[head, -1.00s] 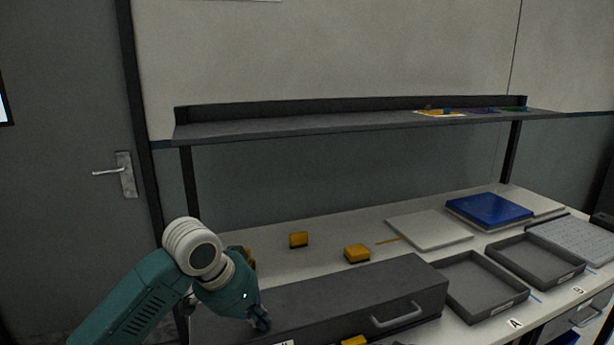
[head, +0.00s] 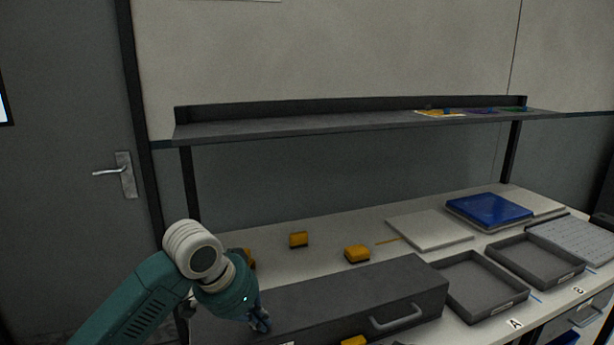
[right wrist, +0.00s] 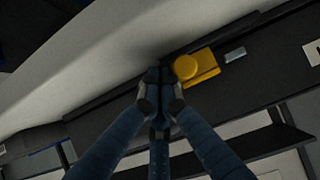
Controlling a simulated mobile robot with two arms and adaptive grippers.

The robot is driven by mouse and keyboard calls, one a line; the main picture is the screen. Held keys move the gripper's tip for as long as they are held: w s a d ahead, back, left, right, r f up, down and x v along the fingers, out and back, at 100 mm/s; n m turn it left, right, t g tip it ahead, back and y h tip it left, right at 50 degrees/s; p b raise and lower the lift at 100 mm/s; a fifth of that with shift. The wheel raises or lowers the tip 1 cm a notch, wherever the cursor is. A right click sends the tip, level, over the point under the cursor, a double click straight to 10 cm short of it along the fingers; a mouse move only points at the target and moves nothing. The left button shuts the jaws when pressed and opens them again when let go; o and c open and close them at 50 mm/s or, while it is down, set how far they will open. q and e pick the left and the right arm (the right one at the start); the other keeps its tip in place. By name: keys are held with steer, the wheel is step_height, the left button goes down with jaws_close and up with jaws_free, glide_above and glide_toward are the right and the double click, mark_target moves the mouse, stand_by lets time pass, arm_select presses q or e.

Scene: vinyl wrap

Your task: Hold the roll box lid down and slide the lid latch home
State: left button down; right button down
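The roll box (head: 330,293) is a long dark box on the bench, its lid down as far as I can see. My left gripper (head: 262,325) points down at the lid's left part, its fingers close together; contact is not clear. The yellow lid latch (head: 353,341) shows at the bottom edge of the head view. In the right wrist view the latch (right wrist: 198,68) has a round knob, and a small grey metal piece (right wrist: 235,54) sits to its right. My right gripper (right wrist: 160,78) has its fingertips together just left of the latch, apparently empty; touching or apart is unclear.
Yellow blocks (head: 299,240) (head: 357,253) lie behind the box. Dark trays (head: 484,287) (head: 541,260), a pale board (head: 430,230) and a blue pad (head: 489,209) fill the bench's right side. A shelf (head: 350,123) spans above.

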arm_select(q)
steer(key=shift+s+f, duration=0.1)
steer(key=shift+f, duration=0.05)
arm_select(e)
steer(key=shift+a, duration=0.15)
steer(key=shift+s+a, duration=0.35)
steer(key=shift+a, duration=0.45)
steer(key=shift+s+a, duration=0.3)
steer(key=shift+a, duration=0.5)
steer(key=shift+s+d+r, duration=0.75)
steer(key=shift+s+d, duration=0.2)
steer(key=shift+d, duration=0.1)
steer(key=shift+s+d+r, duration=0.7)
steer(key=shift+s+d, duration=0.25)
steer(key=shift+d, duration=0.05)
